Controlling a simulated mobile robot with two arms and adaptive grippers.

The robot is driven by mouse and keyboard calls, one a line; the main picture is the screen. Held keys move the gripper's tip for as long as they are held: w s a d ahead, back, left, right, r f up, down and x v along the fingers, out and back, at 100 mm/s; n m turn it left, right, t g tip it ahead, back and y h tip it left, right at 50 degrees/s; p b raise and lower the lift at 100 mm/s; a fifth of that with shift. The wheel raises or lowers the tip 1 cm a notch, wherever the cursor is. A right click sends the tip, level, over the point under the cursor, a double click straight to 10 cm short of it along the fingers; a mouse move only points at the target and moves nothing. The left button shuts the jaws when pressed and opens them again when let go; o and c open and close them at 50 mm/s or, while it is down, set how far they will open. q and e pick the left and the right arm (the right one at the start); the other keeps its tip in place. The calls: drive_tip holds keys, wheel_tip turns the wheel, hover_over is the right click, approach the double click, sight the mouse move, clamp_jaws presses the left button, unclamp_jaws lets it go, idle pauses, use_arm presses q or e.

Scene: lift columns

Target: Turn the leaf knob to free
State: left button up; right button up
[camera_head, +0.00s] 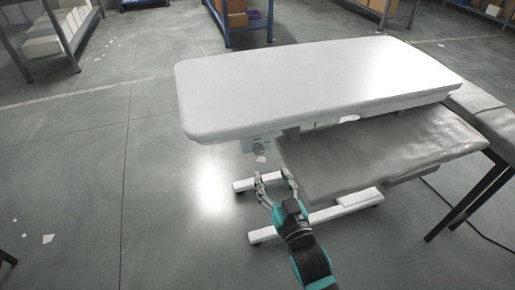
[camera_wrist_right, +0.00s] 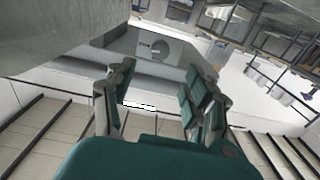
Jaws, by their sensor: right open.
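A white table (camera_head: 310,75) with a long flat top stands in the middle of the head view. Under its left front edge is a small grey knob-like part (camera_head: 258,148), which I take for the leaf knob. In the right wrist view a round grey disc (camera_wrist_right: 161,48) on a grey panel, with a small mark beside it, appears to be this knob. My right gripper (camera_head: 273,177) is open and empty, below and in front of the knob, apart from it. In the right wrist view the open fingers (camera_wrist_right: 160,85) point toward the panel. My left gripper is not in view.
A grey padded leaf (camera_head: 385,155) sits lower, to the right of my right gripper. White base feet (camera_head: 322,215) lie on the floor below. A dark-legged bench (camera_head: 485,110) stands at right. Shelves (camera_head: 235,20) line the back. The floor at left is mostly clear.

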sight(260, 152)
drive_tip(key=b+x, duration=0.1)
drive_tip(key=x, duration=1)
drive_tip(key=shift+w+a+f, duration=0.1)
drive_tip(key=shift+w+f, duration=0.05)
drive_tip(key=shift+w+a, duration=0.1)
drive_tip(key=shift+w, duration=0.3)
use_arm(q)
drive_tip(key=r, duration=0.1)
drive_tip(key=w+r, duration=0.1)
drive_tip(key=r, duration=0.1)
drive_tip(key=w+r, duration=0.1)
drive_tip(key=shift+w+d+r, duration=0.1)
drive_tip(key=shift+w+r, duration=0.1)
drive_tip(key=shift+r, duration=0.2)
use_arm(e)
clamp_jaws()
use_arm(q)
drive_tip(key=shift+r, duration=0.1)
